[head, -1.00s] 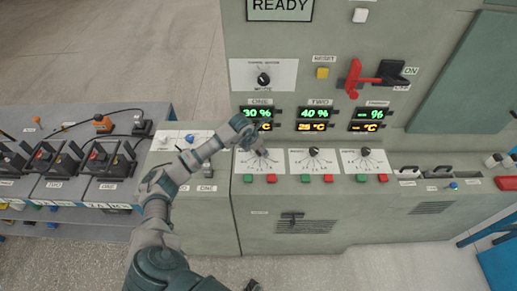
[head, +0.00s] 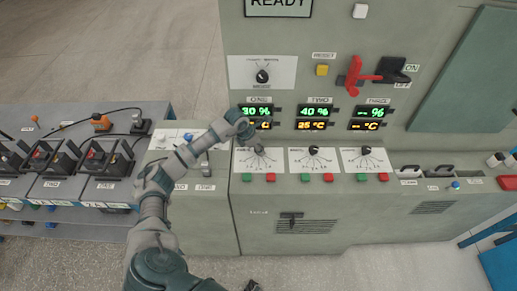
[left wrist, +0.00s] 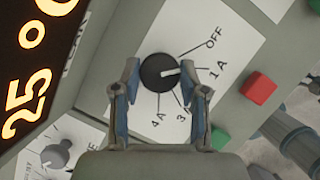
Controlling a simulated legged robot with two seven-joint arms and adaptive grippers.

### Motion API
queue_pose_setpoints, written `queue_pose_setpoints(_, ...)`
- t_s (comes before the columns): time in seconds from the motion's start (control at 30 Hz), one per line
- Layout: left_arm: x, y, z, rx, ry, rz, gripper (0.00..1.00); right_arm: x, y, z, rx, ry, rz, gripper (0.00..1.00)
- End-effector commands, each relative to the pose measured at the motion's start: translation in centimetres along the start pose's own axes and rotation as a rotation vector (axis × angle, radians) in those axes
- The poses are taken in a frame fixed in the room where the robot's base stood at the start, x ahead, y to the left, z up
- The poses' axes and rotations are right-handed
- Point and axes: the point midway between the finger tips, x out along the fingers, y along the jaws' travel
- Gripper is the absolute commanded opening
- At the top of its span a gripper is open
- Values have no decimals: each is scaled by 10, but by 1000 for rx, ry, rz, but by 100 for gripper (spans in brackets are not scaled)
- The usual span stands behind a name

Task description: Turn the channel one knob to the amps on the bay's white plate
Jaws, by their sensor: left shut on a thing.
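The channel one knob (left wrist: 153,71) is black and round, on a white plate (left wrist: 213,30) marked OFF, 1 A, 3 and 4 A. Its white mark points about at 1 A. In the left wrist view my left gripper (left wrist: 168,78) has its two fingers on either side of the knob, shut on it. The bay's white plate with the amps cannot be told for sure; several small white plates on the left bays (head: 58,183) are too small to read. My right gripper is not in view.
Channel two (head: 314,149) and channel three (head: 366,150) knobs sit to the right. Red and green buttons lie below, with a red button (left wrist: 258,88) close to the gripper. Displays (head: 257,111) are above. A red lever (head: 353,76) stands up at the right.

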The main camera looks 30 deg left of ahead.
Motion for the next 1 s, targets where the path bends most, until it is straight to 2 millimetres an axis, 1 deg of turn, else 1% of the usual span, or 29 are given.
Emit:
queue_pose_setpoints(0.03, 1, 4, 0, 36, -2, -10, 8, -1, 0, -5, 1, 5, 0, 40)
queue_pose_setpoints(0.27, 1, 5, 0, 238, -1, -94, 8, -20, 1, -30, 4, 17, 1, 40)
queue_pose_setpoints(0.6, 1, 6, 1, 506, -2, -204, 8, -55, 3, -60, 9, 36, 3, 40)
queue_pose_setpoints(0.8, 0, 7, 2, 617, -2, -249, 8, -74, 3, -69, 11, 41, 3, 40)
queue_pose_setpoints(1.0, -1, 8, 2, 683, -1, -275, 8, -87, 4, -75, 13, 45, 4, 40)
